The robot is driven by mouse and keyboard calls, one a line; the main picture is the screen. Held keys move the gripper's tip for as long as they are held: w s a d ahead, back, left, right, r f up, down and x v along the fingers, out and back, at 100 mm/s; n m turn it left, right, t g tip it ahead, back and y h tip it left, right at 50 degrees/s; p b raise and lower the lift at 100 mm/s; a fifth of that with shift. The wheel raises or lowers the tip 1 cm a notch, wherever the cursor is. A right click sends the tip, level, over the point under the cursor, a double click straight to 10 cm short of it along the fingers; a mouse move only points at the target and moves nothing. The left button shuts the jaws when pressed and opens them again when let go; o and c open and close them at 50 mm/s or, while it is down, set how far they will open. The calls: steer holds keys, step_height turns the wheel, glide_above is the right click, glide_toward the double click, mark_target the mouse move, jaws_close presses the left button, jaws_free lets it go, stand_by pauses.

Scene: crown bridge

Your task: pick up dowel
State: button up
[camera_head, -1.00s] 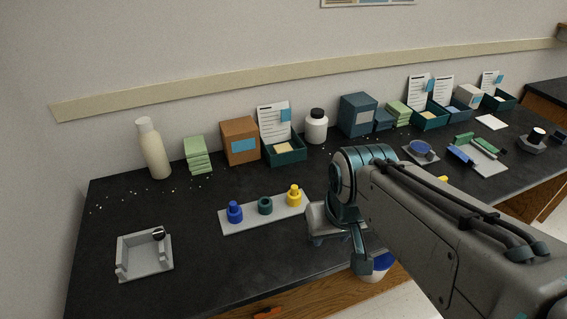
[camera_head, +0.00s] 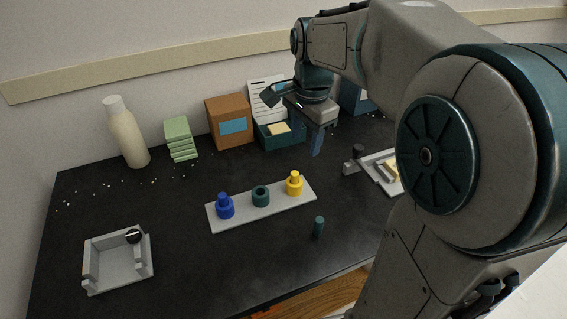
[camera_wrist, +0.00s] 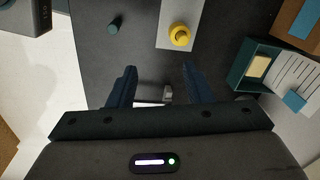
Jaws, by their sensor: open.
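The dowel is a small dark teal cylinder (camera_head: 318,226) standing upright on the black table, in front of the right end of the peg board. It also shows in the wrist view (camera_wrist: 115,26) at the upper left, beyond my left finger. My gripper (camera_head: 308,145) is open and empty, above the table and behind the dowel in the head view. In the wrist view its two blue fingers (camera_wrist: 158,84) are spread apart, and the dowel is not between them.
A light peg board (camera_head: 240,217) holds a blue peg (camera_head: 224,205), a teal ring (camera_head: 261,196) and a yellow peg (camera_head: 294,184). A grey tray (camera_head: 118,283) lies at the left. A bottle (camera_head: 127,135), a brown box (camera_head: 230,106) and a teal bin (camera_head: 281,143) stand along the wall.

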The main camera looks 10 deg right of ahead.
steer(key=w+f+m+g+b, duration=0.1)
steer(key=w+f+m+b, duration=0.25)
steer(key=w+m, duration=0.3)
glide_above(294, 173)
steer(key=shift+n, duration=0.35)
steer(key=f, duration=0.9)
steer(key=shift+d, duration=0.25)
steer(key=shift+a+f+b, duration=0.15)
steer(key=shift+f, duration=1.2)
steer(key=shift+a+f+b, duration=0.1)
steer(key=shift+f+b, duration=0.05)
steer(key=shift+f, duration=1.15)
jaws_close()
